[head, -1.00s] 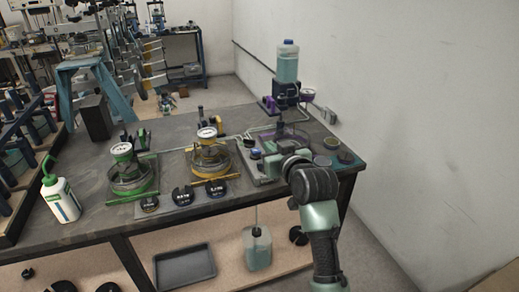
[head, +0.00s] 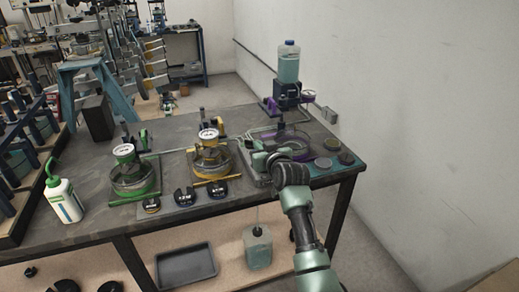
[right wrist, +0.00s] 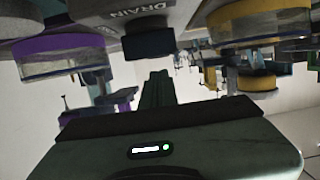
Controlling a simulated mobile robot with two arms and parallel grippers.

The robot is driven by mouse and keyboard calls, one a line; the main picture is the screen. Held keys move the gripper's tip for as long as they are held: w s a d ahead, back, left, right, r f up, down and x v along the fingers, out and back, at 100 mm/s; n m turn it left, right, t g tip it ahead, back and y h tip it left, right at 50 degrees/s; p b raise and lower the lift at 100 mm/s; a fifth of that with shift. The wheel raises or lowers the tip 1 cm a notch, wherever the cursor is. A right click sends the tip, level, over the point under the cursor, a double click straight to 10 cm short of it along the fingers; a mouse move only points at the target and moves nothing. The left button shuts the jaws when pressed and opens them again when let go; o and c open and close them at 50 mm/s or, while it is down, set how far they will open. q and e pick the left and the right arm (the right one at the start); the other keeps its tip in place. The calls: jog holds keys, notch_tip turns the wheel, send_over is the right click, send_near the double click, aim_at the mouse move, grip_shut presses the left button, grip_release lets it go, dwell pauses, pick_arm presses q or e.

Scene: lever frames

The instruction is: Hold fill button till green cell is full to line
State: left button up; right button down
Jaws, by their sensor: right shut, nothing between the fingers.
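The green-banded cell (head: 133,180) stands at the left of the bench, with a round gauge above it. Its liquid level and line are too small to read. My right gripper (head: 257,160) is shut and empty, over the panel by the purple cell (head: 279,142), well right of the green cell. In the right wrist view its closed fingers (right wrist: 157,88) point at a dark blue button (right wrist: 149,43) beside a "DRAIN" label (right wrist: 141,15). I cannot tell whether they touch it. No fill button can be made out. My left gripper is out of view.
The yellow cell (head: 210,158) stands between the green and purple cells. A bottle of pale liquid (head: 288,65) stands high behind the purple cell. A white bottle (head: 64,201) is at the bench's left. Dark discs lie along the front; a wall bounds the right.

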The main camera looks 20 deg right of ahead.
jog(key=shift+f, duration=0.65)
